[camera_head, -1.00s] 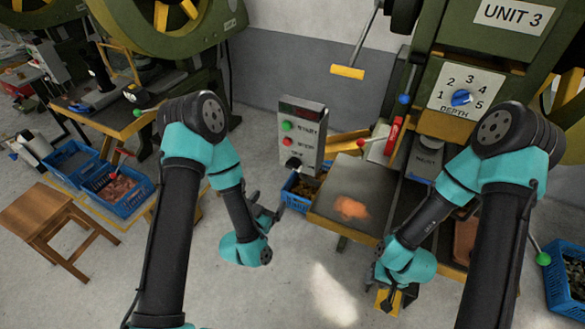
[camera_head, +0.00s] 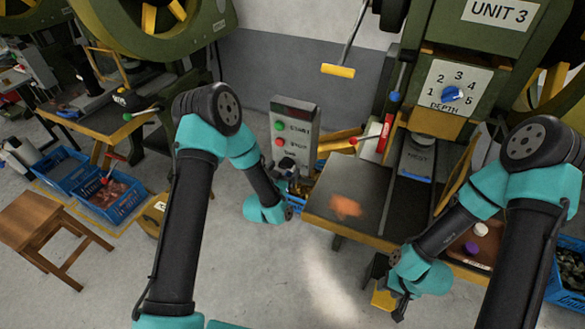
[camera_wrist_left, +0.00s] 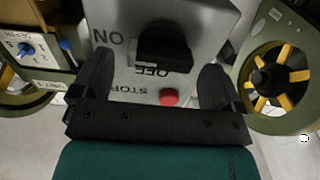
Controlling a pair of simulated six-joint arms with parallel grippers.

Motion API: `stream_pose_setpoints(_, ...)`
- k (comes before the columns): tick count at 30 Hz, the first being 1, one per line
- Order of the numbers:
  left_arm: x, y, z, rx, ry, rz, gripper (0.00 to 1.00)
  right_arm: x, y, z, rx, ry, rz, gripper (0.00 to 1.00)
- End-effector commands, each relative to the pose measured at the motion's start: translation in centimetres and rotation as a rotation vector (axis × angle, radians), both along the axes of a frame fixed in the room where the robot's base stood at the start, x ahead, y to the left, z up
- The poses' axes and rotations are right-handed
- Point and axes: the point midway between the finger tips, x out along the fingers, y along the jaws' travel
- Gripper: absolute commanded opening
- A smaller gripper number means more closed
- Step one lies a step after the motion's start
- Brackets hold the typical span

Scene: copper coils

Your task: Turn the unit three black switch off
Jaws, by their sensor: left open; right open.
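The grey control box (camera_head: 294,135) for unit three has a green START button (camera_head: 278,126) and a red stop button (camera_head: 279,142). Its black switch (camera_head: 287,164) sits low on the front. In the left wrist view the black switch (camera_wrist_left: 165,48) appears upside down, with ON and OFF lettering beside it; I cannot tell its exact setting. My left gripper (camera_wrist_left: 157,72) is open, its fingers on either side of the switch, apart from it. In the head view its fingers are mostly hidden behind my wrist. My right gripper (camera_head: 393,297) is open and empty, low and away from the box.
The UNIT 3 press (camera_head: 480,45) with a blue depth dial (camera_head: 453,94) stands behind. A red-handled lever (camera_head: 386,133) is right of the box. The work table (camera_head: 322,203) holds an orange-glowing spot. A wooden stool (camera_head: 40,230) and blue crates stand at left; open floor lies in front.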

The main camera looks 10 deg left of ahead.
Motion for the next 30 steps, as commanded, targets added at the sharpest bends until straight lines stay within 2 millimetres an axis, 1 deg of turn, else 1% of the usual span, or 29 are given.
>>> stream_pose_setpoints(3,0.94,0.34,0.01,0.000,-0.001,0.009,0.93,0.00,0.00,0.00,0.000,0.000,0.000,0.43)
stream_pose_setpoints(6,1.31,0.46,0.01,0.000,-0.001,0.012,0.93,0.00,0.00,0.00,0.000,0.000,0.000,0.43)
stream_pose_setpoints(14,1.35,0.48,0.00,-0.001,0.000,0.013,0.93,0.00,0.00,0.00,0.000,0.000,0.000,0.43)
stream_pose_setpoints(27,1.33,0.48,0.00,-0.001,0.000,0.013,0.51,0.00,0.00,0.00,0.000,0.000,0.000,0.43)
stream_pose_setpoints(30,1.33,0.48,0.00,-0.001,0.000,0.013,0.43,0.00,0.00,0.00,0.000,0.000,0.000,0.43)
